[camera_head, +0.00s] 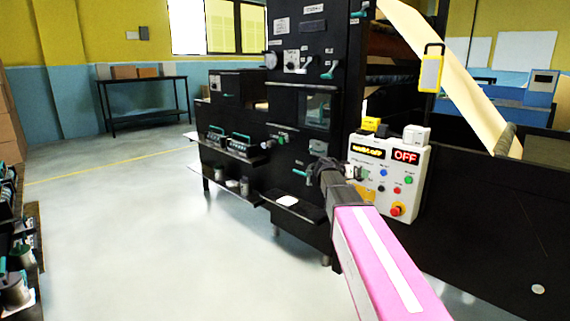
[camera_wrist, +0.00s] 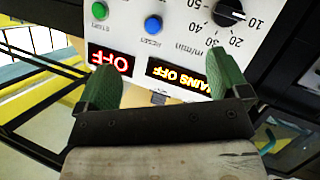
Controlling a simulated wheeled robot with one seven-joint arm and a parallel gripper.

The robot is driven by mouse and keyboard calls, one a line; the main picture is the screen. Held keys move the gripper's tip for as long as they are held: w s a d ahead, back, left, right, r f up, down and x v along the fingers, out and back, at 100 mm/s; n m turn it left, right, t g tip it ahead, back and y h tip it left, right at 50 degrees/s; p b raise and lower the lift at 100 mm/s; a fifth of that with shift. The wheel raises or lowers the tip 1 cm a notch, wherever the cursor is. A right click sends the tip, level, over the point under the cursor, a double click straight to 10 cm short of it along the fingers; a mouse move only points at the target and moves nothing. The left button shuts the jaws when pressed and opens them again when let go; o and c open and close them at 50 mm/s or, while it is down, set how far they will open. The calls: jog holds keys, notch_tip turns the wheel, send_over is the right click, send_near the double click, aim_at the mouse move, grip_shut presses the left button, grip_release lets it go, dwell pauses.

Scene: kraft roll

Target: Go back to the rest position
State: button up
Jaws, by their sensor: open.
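My gripper (camera_head: 322,170) is at the end of my pink arm, in front of the black machine and just left of the white control panel (camera_head: 411,184). In the wrist view my gripper (camera_wrist: 165,85) shows two green fingers spread apart with nothing between them. The control panel (camera_wrist: 180,40) lies beyond the fingers, upside down in that view. Its displays read "OFF" and "MAINS OFF". It carries a blue button, a green button and a dial. I cannot tell whether the fingers touch the panel.
The black machine (camera_head: 300,100) stands close around my gripper, with small shelves (camera_head: 235,147) on its left side. A kraft paper web (camera_head: 450,70) slopes down at the right. A dark table (camera_head: 145,80) stands at the back left. The grey floor (camera_head: 130,220) at left is clear.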

jog(key=s+a+f+n+g+y, duration=0.2)
jog(key=s+a+f+y, duration=0.1)
jog(key=s+f, duration=0.6)
jog(key=s+a+f+n+g+y, duration=0.2)
jog(key=s+a+f+n+y, duration=0.1)
jog(key=s+f, duration=0.7)
jog(key=s+a+f+n+g+y, duration=0.2)
jog(key=s+a+f+y, duration=0.2)
jog(key=s+f, duration=0.5)
jog(key=s+y, duration=0.2)
jog(key=shift+s+a+f+n+y, duration=0.2)
jog(key=shift+a+n+y, duration=0.1)
jog(key=shift+a, duration=0.1)
